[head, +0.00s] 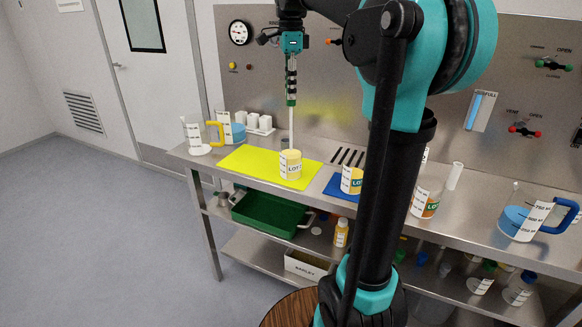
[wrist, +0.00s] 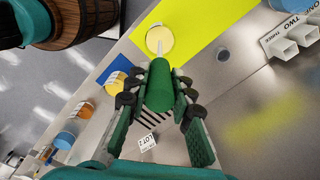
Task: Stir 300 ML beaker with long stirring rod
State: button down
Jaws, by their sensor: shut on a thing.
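My gripper (head: 291,88) is shut on the green handle of the long stirring rod (head: 291,122) and holds it upright, pointing down. In the wrist view the green handle (wrist: 160,88) lies between the fingers of my gripper (wrist: 158,82). A small beaker with pale yellow contents and a LOT label (head: 290,166) stands on the yellow mat (head: 245,162). The rod's lower end is at this beaker's mouth; in the wrist view it overlaps the yellow contents (wrist: 160,40). I cannot tell how deep the tip is. The 300 ML marking is not readable.
Another labelled beaker (head: 352,180) stands on the blue mat (head: 336,188). A beaker with orange contents (head: 425,202) and a large blue-handled jug (head: 522,220) are to the right. A yellow-handled jug (head: 215,132) and a white rack (head: 259,125) stand left. The yellow mat's left part is bare.

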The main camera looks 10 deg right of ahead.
jog(key=shift+r, duration=2.65)
